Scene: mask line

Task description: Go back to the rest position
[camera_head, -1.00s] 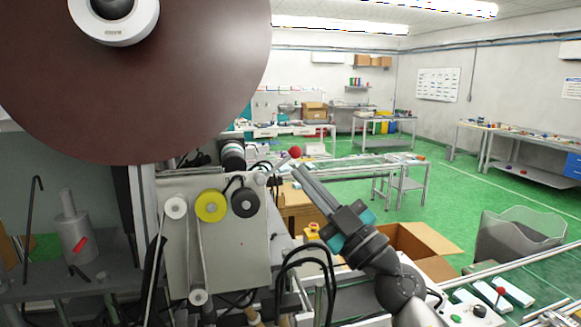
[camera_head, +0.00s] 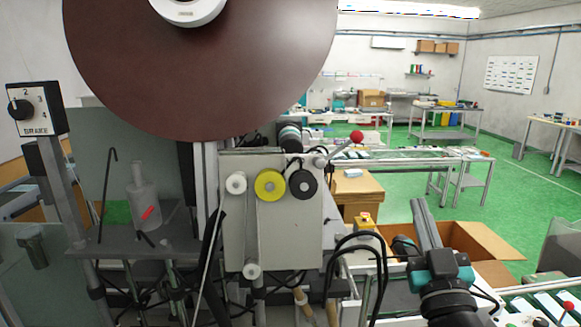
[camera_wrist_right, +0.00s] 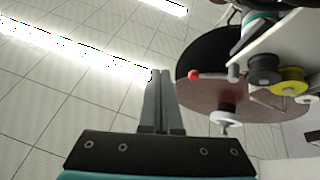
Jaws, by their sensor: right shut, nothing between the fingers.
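My right gripper (camera_head: 422,212) shows at the lower right of the head view, its long grey fingers pointing up and together. It is shut and empty, in front of the open cardboard box and right of the machine. In the right wrist view the closed fingers (camera_wrist_right: 163,75) point up toward the ceiling, with nothing between them. My left gripper is not in any view.
The machine (camera_head: 285,235) with its large brown reel (camera_head: 200,70) and yellow roller (camera_head: 269,184) stands close in the middle. A red knob (camera_head: 356,136) sticks out on its right. An open cardboard box (camera_head: 495,245) lies behind my right gripper. Green floor (camera_head: 515,200) is clear farther back.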

